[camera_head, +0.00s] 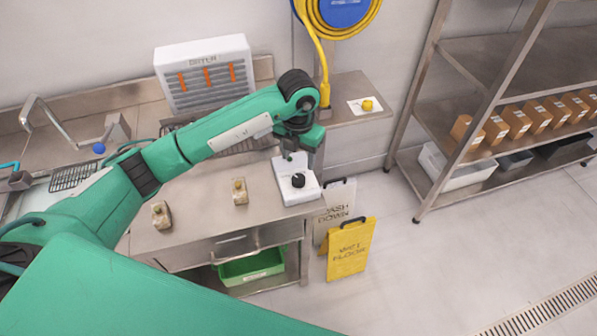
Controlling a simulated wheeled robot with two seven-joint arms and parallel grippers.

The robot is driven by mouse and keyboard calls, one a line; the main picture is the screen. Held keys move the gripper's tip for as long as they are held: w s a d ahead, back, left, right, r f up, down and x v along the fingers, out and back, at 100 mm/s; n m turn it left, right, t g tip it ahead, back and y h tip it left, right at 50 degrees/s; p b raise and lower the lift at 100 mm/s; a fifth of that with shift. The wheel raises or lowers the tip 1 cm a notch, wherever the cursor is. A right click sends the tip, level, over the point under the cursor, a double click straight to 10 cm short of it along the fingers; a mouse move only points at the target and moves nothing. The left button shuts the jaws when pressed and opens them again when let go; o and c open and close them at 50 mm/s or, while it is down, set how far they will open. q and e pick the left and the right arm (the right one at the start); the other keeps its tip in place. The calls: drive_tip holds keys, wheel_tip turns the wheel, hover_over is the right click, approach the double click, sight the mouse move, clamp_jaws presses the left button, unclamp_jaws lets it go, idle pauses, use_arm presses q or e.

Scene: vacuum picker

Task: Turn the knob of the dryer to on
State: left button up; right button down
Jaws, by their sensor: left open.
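The dryer (205,75) is a white slatted unit with orange strips, standing against the wall at the back of the steel bench. A white control box (293,193) with a black round knob (298,180) sits at the bench's front right corner. I cannot read the knob's setting. My left arm reaches across from the left, and my left gripper (297,160) points down just behind and above the knob. It is open with nothing seen in it; part of its fingers is hard to make out. I cannot tell whether it touches the box. My right gripper is not in view.
Two small blocks with brass tops (240,192) stand on the bench (195,215). A shelf rack (500,70) holds boxes at right. The floor between is clear.

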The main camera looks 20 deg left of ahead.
sight(299, 178)
use_arm(q)
wheel_tip(299, 178, down, 7)
drive_tip(key=shift+f+p, duration=0.15)
drive_tip(key=shift+p, duration=0.85)
drive_tip(key=shift+f, duration=0.5)
drive_tip(key=c, duration=1)
drive_tip(key=shift+o, duration=0.2)
